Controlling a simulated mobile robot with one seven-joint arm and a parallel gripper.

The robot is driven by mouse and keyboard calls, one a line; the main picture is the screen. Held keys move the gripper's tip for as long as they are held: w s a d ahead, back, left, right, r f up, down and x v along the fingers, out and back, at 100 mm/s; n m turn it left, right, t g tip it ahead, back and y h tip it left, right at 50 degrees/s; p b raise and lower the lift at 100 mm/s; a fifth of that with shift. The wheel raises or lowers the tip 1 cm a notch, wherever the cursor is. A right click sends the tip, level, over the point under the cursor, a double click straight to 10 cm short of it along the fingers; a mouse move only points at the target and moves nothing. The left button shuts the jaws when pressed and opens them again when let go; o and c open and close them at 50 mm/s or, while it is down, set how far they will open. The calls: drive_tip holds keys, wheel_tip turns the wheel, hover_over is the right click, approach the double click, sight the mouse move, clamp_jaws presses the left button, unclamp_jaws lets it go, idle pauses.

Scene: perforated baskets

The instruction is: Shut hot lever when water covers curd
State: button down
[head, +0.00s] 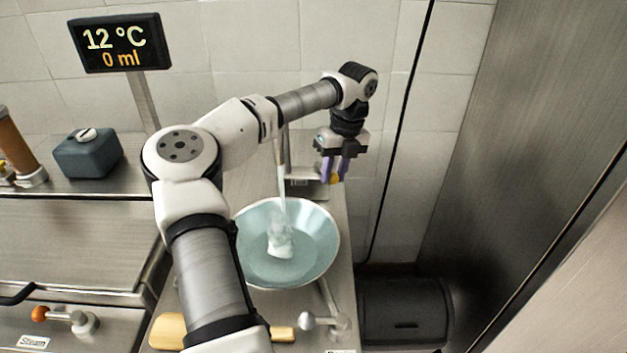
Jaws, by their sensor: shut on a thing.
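A wide pale-blue bowl (322,232) with a metal rim stands in the middle, partly behind my arm. A thin stream of water (282,185) falls into it onto a white lump, which looks like the curd (280,247). The water there is churned, and I cannot tell whether it covers the lump. My gripper (335,178) points down behind and to the right of the bowl, near the wall. Its purple fingers are shut on a small orange-yellow thing, mostly hidden; it may be the hot lever's knob, but I cannot tell.
A display (122,43) reads 12 °C and 0 ml. An orange-knobbed lever (62,315) labelled Steam is at lower left. A grey-knobbed lever (312,320) is in front of the bowl, near a wooden tool (166,332). A dark bin (405,310) and metal panel (520,130) are right.

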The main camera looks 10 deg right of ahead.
drive_tip(key=shift+w+d+r+n+g+h+p, duration=0.1)
drive_tip(key=shift+w+d+n+g+h+p, duration=0.45)
drive_tip(key=shift+n, duration=1.2)
drive_tip(key=shift+w+d+f+n+t+y+p, duration=0.2)
drive_tip(key=shift+w+n, duration=0.7)
drive_tip(key=shift+n, duration=0.9)
drive_tip(key=shift+w+d+r+n+g+h+p, duration=0.35)
drive_tip(key=shift+w+n, duration=0.35)
drive_tip(key=shift+n, duration=1.05)
drive_tip(key=shift+d+f, duration=0.1)
drive_tip(key=shift+f, duration=0.05)
drive_tip(key=c, duration=1.1)
unclamp_jaws()
drive_tip(key=shift+c, duration=0.2)
wheel_tip(320, 180, up, 14)
drive_tip(key=w, duration=0.2)
drive_tip(key=shift+w+d+f, duration=0.25)
drive_tip(key=shift+w+d, duration=0.05)
drive_tip(key=shift+d, duration=0.1)
